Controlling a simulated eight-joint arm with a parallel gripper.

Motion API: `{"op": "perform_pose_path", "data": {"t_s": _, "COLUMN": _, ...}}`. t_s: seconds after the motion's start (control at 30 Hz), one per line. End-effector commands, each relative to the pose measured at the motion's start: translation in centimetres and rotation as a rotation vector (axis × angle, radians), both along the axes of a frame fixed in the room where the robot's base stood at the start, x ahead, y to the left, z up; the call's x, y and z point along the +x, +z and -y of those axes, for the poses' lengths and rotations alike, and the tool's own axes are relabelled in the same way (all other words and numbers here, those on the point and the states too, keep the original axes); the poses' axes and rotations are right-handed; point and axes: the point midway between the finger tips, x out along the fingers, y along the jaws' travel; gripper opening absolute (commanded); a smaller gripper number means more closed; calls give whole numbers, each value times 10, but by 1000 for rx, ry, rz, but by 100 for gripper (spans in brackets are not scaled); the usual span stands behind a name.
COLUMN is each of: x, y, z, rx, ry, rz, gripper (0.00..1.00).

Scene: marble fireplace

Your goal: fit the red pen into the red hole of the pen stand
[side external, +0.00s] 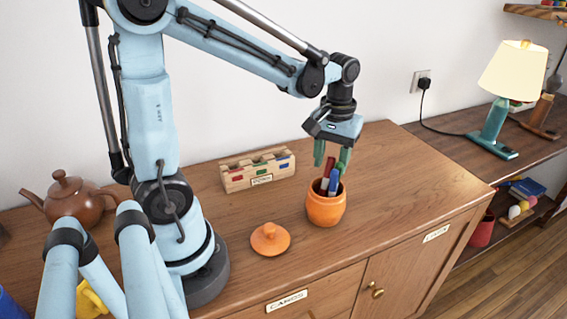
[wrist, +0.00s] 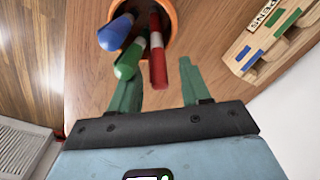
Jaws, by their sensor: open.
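The red pen (side external: 330,166) stands in the orange pot (side external: 326,210) with a blue pen (side external: 334,181) and a green pen. In the wrist view, the red pen (wrist: 158,60) leans over the pot's rim beside the green pen (wrist: 127,61). My gripper (side external: 332,158) is open above the pot, its green fingers on either side of the red pen's upper end. The wooden pen stand (side external: 258,182) lies behind and left of the pot, with red, green and blue marks along its front. Its red mark (side external: 238,178) is at the left end. The wrist view shows only part of the stand (wrist: 262,42).
An orange lid (side external: 270,239) lies on the cabinet top in front of the stand. A brown teapot (side external: 72,198) stands at the far left. The cabinet top right of the pot is clear. A lamp (side external: 508,85) stands on the lower shelf unit at right.

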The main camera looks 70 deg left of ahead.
Motion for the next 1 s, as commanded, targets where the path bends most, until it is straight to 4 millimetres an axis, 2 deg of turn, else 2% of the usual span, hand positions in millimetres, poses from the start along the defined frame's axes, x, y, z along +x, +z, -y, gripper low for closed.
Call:
{"op": "perform_pose_path", "data": {"t_s": 0.3, "x": 0, "y": -4, "z": 0, "rx": 0, "ry": 0, "rz": 0, "gripper": 47}}
{"op": "perform_pose_path", "data": {"t_s": 0.6, "x": 0, "y": -3, "z": 0, "rx": 0, "ry": 0, "rz": 0, "gripper": 1}}
{"op": "perform_pose_path", "data": {"t_s": 1.0, "x": 0, "y": -3, "z": 0, "rx": 0, "ry": 0, "rz": 0, "gripper": 0}}
